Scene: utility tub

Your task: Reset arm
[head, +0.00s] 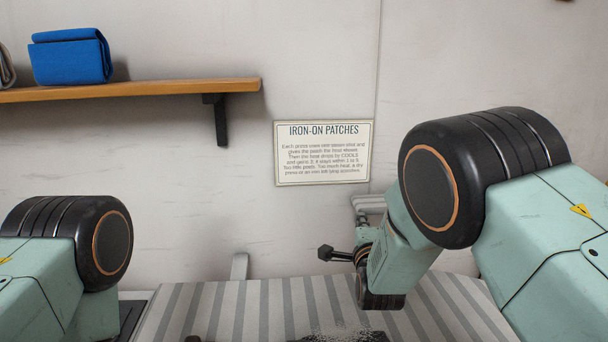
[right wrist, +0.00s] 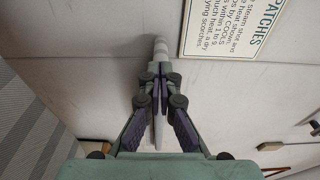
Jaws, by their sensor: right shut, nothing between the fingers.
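My right gripper (right wrist: 158,88) is in the middle of the right wrist view. Its fingers are together with nothing between them, and they point towards the pale wall. A grey upright piece shows at or behind the fingertips; I cannot tell whether they touch. In the head view my right arm comes in from the right and bends down over the striped board (head: 255,310), and its gripper is hard to make out there. Of my left arm only a thick joint and link show at the lower left; its gripper is out of the picture.
A sign about iron-on patches (head: 324,153) hangs on the wall. A wooden shelf (head: 150,88) at the upper left holds a folded blue cloth (head: 71,57). Dark things at the bottom edge of the board are mostly cut off.

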